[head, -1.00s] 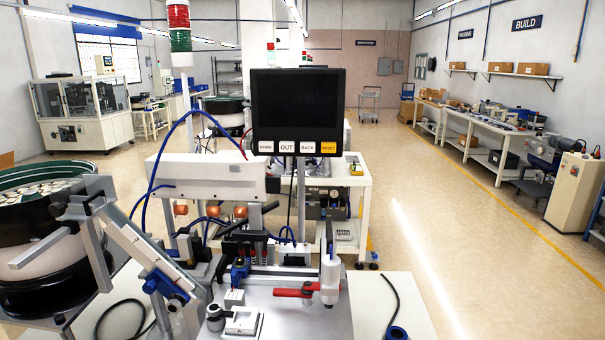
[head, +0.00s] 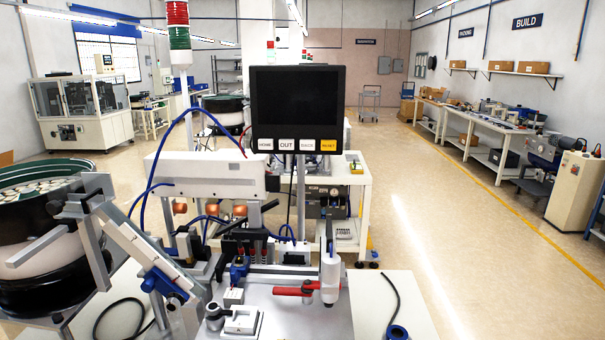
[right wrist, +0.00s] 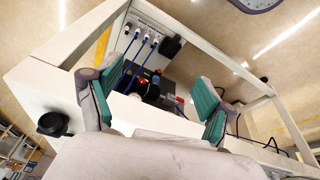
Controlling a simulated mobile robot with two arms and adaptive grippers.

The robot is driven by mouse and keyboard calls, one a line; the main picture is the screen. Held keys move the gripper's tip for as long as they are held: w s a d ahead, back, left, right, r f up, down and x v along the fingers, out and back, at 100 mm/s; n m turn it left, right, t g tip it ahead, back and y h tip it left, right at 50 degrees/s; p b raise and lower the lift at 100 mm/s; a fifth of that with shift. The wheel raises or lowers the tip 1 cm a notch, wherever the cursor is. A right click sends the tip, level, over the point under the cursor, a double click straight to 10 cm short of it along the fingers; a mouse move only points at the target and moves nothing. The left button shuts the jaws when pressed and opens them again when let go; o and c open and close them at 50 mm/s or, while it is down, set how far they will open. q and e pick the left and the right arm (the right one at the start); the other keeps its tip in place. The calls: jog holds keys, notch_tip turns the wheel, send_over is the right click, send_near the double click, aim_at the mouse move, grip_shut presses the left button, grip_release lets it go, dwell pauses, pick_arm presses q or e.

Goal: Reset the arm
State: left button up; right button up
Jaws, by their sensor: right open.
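A black control screen (head: 297,97) stands on a post in the middle of the head view. Under it is a row of buttons: HOME, OUT and BACK in white, and a yellow RESET button (head: 328,146). Behind and left is a white machine unit (head: 207,177) with blue hoses. A red lever (head: 297,290) lies on the fixture plate below the screen. My right gripper (right wrist: 147,78) is open with teal pads in the right wrist view, with nothing between its fingers. Neither gripper shows in the head view, so the right gripper's distance from the screen cannot be told.
A black bowl feeder (head: 40,255) with a sloping chute stands at the left. A blue ring with a black cable (head: 397,331) lies at the front right. The right wrist view shows a white frame (right wrist: 72,38) with blue hoses. Open floor (head: 455,240) lies to the right.

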jog(key=s+f+g+b, duration=0.1)
jog(key=s+f, duration=0.2)
jog(key=f, duration=0.8)
jog(key=s+f, duration=0.3)
jog(key=f, duration=0.8)
jog(key=s+d+f+g, duration=0.1)
jog(key=s+d+f, duration=0.2)
jog(key=s+f, duration=0.8)
jog(key=s, duration=0.3)
jog(key=shift+b, duration=0.35)
